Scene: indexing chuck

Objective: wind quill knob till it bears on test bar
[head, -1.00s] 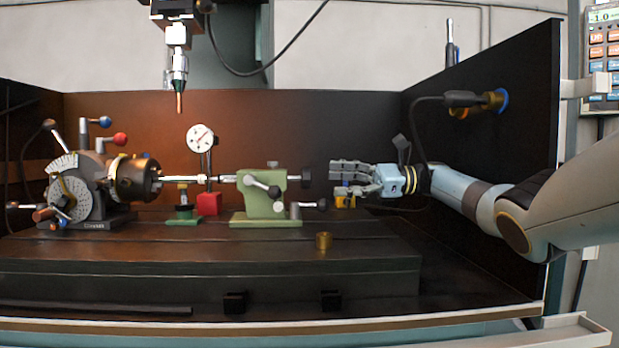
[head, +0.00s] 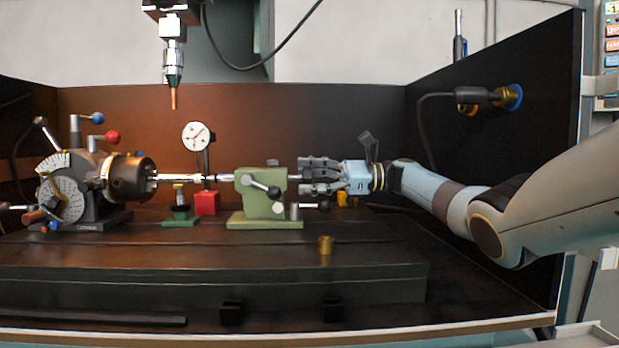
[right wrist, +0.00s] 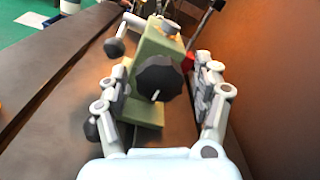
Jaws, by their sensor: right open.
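The green tailstock (head: 262,198) stands on the machine table. Its dark, lobed quill knob (right wrist: 158,78) faces the camera in the right wrist view, with a pale mark on it. My right gripper (head: 305,176) is open at the tailstock's right end; in the right wrist view its fingers stand either side of the knob, with gaps visible. In the head view the fingers largely hide the knob. The silvery test bar (head: 178,178) runs level from the chuck (head: 130,177) toward the tailstock; whether the quill touches it is too small to tell. My left gripper is not in view.
A dial indicator (head: 195,136) on a red base (head: 206,203) stands behind the bar. Tailstock levers (head: 262,187) stick out in front. A brass cylinder (head: 326,245) stands on the table's front part. A spindle (head: 172,70) hangs above. A dark wall closes the right side.

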